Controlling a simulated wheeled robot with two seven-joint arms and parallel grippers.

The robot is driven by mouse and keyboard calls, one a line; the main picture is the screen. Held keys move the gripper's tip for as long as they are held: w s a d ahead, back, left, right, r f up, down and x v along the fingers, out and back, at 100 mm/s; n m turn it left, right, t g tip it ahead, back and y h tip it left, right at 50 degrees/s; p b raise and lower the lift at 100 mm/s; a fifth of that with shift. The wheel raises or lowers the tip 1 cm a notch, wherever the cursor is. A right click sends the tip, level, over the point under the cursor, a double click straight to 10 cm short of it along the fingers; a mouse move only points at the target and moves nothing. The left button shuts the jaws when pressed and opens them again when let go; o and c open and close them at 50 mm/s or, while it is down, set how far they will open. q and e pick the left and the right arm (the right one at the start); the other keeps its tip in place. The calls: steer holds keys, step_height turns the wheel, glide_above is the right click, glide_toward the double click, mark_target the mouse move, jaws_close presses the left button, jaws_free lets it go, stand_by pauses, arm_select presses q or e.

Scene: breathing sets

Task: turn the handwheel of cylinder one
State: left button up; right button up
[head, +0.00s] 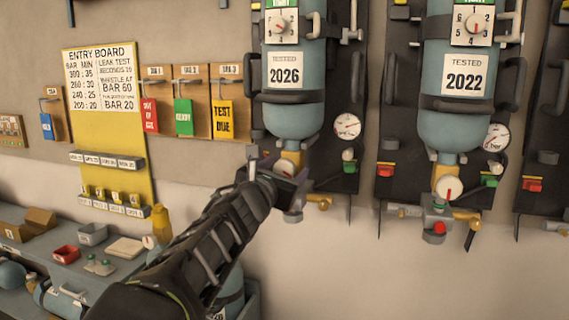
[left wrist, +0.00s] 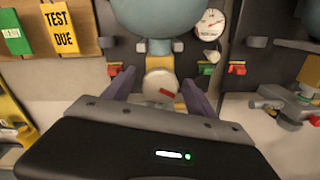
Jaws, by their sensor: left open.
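A blue cylinder (head: 293,100) with a "TESTED 2026" label hangs upside down on a dark wall panel; no set number shows on it. Below its neck is a round cream disc with a red mark (head: 287,168), which looks like its handwheel, partly hidden by my gripper in the head view. My left gripper (head: 288,178) is open at this disc. In the left wrist view the disc (left wrist: 160,84) lies between the two purple-grey fingers, nearer the left one; I cannot tell whether they touch it. My right gripper is not in view.
A second set (head: 465,110), labelled 2022, hangs to the right, with a similar disc (head: 448,188) and a red knob (head: 439,228). A gauge (head: 347,125) sits beside the first cylinder. Tags hang at left above a cluttered bench (head: 75,265). Bare wall lies below the panels.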

arm_select(q)
steer(key=shift+w, duration=0.1)
steer(key=shift+c, duration=0.5)
steer(key=c, duration=1.3)
steer(key=shift+n+b, duration=0.3)
steer(key=shift+n, duration=0.1)
